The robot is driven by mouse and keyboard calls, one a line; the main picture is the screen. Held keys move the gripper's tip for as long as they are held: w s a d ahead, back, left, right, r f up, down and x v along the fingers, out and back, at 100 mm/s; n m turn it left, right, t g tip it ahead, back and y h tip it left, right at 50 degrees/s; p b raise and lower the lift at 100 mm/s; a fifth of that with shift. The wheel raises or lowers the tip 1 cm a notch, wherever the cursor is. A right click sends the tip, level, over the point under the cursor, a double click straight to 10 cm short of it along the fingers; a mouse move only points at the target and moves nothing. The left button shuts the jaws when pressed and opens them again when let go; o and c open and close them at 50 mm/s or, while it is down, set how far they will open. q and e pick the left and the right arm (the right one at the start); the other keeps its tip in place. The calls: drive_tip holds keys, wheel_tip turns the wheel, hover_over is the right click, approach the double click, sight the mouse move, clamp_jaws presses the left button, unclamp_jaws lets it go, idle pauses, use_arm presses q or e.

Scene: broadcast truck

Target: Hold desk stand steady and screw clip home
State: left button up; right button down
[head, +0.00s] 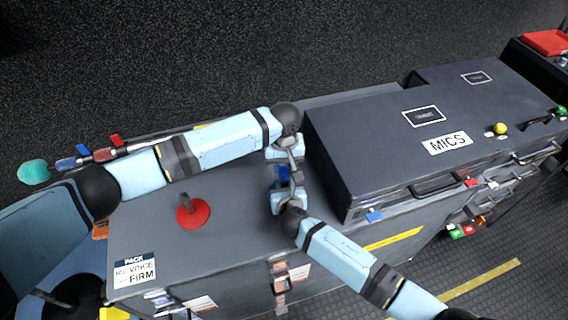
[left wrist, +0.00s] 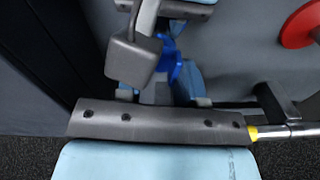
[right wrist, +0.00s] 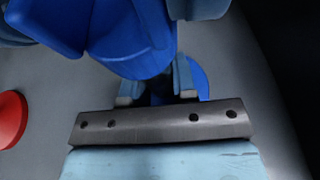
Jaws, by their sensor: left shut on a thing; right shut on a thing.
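A blue piece, which looks like the desk stand (head: 281,174), shows between my two grippers on the grey case top; the grippers hide most of it. My left gripper (head: 284,160) comes in from behind and my right gripper (head: 288,192) from the front, both closed at this spot. In the left wrist view the blue piece (left wrist: 172,62) is partly covered by a grey block. In the right wrist view a round blue edge (right wrist: 201,76) lies behind the fingers, and a large blue body (right wrist: 135,45) is nearer the camera. I cannot pick out the clip with certainty.
A red disc with a grey stem (head: 193,213) stands on the case to the left. The closed MICS case (head: 350,160) rises close on the right. A pole with a teal tip (head: 33,172) lies behind my left arm. The case front edge is near my right arm.

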use_arm(q)
drive_tip(key=o, duration=1)
wheel_tip(320, 180, up, 4)
drive_tip(key=shift+r, duration=0.2)
drive_tip(key=shift+c, duration=0.8)
drive_tip(key=r, duration=0.2)
drive_tip(key=shift+s+a+r, duration=0.15)
drive_tip(key=shift+s+r, duration=0.15)
drive_tip(key=shift+r, duration=0.05)
drive_tip(key=c, duration=0.7)
drive_tip(key=shift+t, duration=0.7)
drive_tip(key=r, duration=0.3)
drive_tip(key=s+a+r, duration=0.1)
drive_tip(key=r, duration=0.1)
drive_tip(key=shift+s, duration=0.1)
